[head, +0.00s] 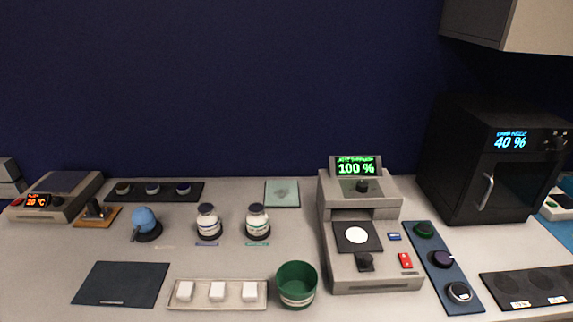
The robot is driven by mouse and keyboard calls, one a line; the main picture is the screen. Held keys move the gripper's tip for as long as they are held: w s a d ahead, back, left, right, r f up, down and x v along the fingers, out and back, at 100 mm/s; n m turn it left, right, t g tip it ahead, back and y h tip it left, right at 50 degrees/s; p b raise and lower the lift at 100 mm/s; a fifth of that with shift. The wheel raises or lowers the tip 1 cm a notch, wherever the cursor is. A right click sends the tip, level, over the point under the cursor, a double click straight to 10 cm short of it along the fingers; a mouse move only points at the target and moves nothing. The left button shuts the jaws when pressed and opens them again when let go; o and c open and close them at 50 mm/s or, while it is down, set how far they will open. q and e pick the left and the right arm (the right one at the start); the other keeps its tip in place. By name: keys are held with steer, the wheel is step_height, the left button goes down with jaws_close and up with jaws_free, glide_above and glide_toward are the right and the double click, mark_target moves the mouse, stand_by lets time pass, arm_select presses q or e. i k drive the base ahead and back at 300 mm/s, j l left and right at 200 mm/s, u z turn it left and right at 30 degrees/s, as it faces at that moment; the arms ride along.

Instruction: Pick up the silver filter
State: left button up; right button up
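A blue strip-shaped tray (432,245) lies to the right of the grey instrument and holds three round pieces in a row. The nearest piece, with a pale silvery ring and a dark centre, looks like the silver filter (459,292). Behind it sit a dark purple piece (441,259) and, farthest back, a green piece (424,229). Neither of my grippers shows in the head view.
The grey instrument (375,278) reading 100 % stands just left of the blue tray. A black oven-like box (505,180) is behind right, and a black panel (530,285) lies right. A green cup (297,280) and white tray (175,300) stand at front centre.

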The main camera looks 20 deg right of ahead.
mark_target(460, 294)
steer(key=z, duration=1.75)
steer(key=i+l+u, duration=0.25)
steer(key=l, duration=0.7)
steer(key=l+u, duration=0.25)
steer(key=l, duration=0.7)
